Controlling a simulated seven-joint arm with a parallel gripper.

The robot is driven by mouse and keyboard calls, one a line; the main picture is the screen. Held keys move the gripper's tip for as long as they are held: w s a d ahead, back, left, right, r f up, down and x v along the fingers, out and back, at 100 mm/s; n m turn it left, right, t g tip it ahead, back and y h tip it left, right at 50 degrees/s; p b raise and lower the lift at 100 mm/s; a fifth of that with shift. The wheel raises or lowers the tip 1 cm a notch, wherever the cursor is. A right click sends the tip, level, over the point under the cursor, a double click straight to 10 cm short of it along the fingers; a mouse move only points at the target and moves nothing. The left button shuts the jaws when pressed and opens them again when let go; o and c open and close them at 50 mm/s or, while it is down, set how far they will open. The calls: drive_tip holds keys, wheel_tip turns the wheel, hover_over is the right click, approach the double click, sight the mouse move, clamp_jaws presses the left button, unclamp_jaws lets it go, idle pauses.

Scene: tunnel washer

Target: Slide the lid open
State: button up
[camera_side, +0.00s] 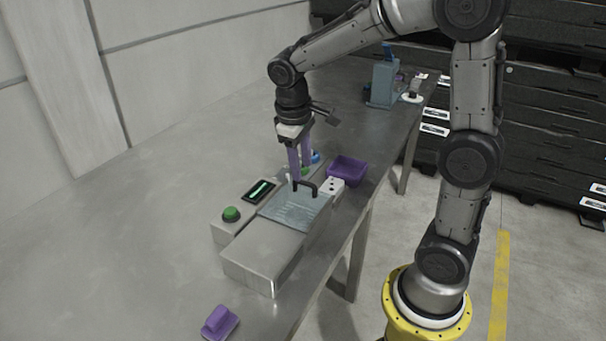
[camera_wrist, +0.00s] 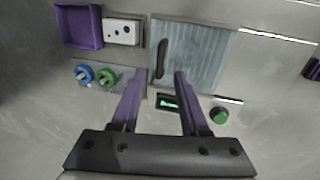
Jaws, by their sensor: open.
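The washer (camera_side: 264,253) is a grey metal box on the table. Its lid (camera_side: 293,210) is a translucent bluish panel with a black handle (camera_side: 306,187) near one end. In the wrist view the lid (camera_wrist: 203,55) fills the top middle, with the handle (camera_wrist: 161,58) upright along its left edge. My gripper (camera_side: 301,178) points down close to the handle end of the lid. Its purple fingers are apart with nothing between them, and in the wrist view the gripper (camera_wrist: 158,76) shows the handle just beyond the fingertips. I cannot tell whether a finger touches the handle.
A purple bin (camera_side: 347,170) and a white block with holes (camera_wrist: 123,32) stand past the handle end. A green button (camera_side: 231,214), a display (camera_side: 260,190) and blue and green knobs (camera_wrist: 94,75) line one side. A purple block (camera_side: 220,322) lies near the front table edge.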

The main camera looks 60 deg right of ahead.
sight(303, 183)
drive_tip(key=shift+d+f, duration=0.2)
drive_tip(key=shift+f, duration=0.75)
drive_tip(key=shift+d+f, duration=0.2)
drive_tip(key=shift+f, duration=0.7)
clamp_jaws()
drive_tip(key=shift+r, duration=0.1)
